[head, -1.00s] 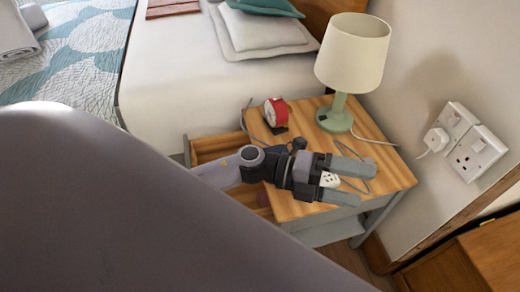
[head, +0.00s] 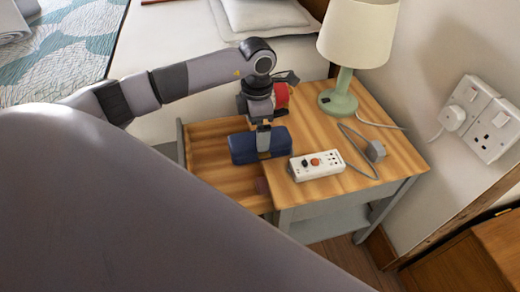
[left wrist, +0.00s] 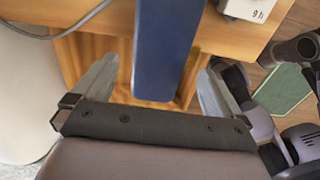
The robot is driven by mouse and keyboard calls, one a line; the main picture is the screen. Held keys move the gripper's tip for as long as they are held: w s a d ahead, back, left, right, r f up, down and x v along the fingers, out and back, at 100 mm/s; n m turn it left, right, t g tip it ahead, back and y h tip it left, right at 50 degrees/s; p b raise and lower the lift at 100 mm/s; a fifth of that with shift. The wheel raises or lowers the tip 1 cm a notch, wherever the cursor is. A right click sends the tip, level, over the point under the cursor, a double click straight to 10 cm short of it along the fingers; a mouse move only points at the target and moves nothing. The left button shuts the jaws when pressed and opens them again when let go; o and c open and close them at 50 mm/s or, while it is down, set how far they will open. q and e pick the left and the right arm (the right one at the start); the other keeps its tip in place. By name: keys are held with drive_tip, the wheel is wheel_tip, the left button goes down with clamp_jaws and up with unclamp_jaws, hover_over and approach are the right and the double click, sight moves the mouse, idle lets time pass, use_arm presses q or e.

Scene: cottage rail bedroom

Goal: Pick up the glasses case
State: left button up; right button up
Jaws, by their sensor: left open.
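The glasses case is a dark blue box (head: 243,150), seen in the head view where the open drawer meets the tabletop. In the left wrist view, the blue case (left wrist: 168,45) runs up the middle of the picture. My left gripper (head: 264,143) points down over the case. In the left wrist view, my left gripper (left wrist: 155,75) is open, with one finger on each side of the case and gaps between. I cannot tell what the case rests on. My right gripper is not in view.
The wooden nightstand (head: 395,160) holds a white socket block (head: 318,165) with a cable, a green lamp (head: 340,103) and a red clock (head: 281,95) partly behind my arm. Its drawer (head: 212,160) is open, with a small dark reddish item (head: 262,186) inside. A bed stands behind.

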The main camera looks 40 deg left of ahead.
use_arm(q)
drive_tip(key=f, duration=0.5)
drive_tip(key=shift+w+d+f+b, duration=0.15)
drive_tip(key=shift+w+d+b, duration=0.1)
drive_tip(key=shift+b, duration=0.15)
drive_tip(key=c, duration=0.8)
